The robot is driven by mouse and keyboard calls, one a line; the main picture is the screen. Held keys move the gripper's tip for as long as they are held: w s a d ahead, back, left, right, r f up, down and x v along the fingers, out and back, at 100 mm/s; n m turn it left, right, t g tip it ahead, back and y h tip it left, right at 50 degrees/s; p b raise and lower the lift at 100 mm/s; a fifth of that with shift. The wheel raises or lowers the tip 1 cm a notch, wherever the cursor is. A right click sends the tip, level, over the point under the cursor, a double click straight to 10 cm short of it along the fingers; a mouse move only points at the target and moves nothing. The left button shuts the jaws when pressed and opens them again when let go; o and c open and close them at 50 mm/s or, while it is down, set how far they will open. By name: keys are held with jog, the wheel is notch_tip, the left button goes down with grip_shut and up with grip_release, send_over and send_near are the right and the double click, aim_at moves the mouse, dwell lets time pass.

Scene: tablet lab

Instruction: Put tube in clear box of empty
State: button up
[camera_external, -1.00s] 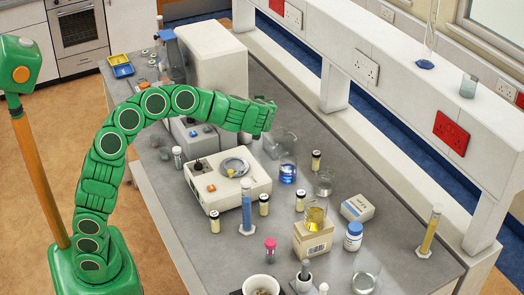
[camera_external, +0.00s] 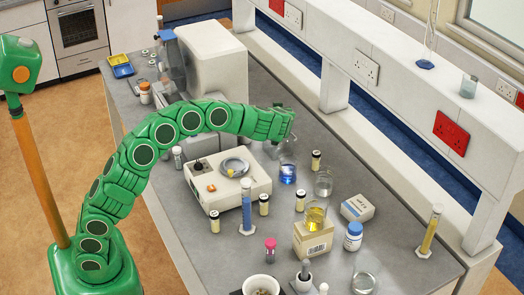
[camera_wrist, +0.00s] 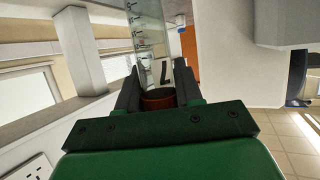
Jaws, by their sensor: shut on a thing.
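My gripper (camera_external: 285,118) is at the end of the green arm, raised over the bench beyond the white balance. It also shows in the wrist view (camera_wrist: 157,84), with its dark fingers closed on a small reddish-brown round piece (camera_wrist: 158,100). A clear graduated tube (camera_wrist: 148,38) shows just beyond this piece, between the fingers; it appears to be the held tube, but where the two join is hidden. In the external view the grip is too small to make out. Clear glassware (camera_external: 284,147) shows just below my gripper. I cannot pick out a clear box.
The white shelf (camera_external: 400,80) runs along the back.

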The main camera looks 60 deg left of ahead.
jog(key=shift+w+a+f, duration=0.1)
jog(key=shift+w+f, duration=0.1)
jog(key=shift+f, duration=0.55)
jog(key=shift+w+a+f, duration=0.1)
jog(key=shift+w+f, duration=0.1)
jog(key=shift+f, duration=0.55)
jog(key=shift+w+f, duration=0.2)
jog(key=shift+f, duration=0.55)
jog(key=shift+f, duration=0.65)
jog(key=o, duration=1.1)
jog(key=v, duration=0.6)
jog(key=r+v, duration=0.1)
jog(key=v, duration=0.5)
jog(key=shift+r, duration=0.2)
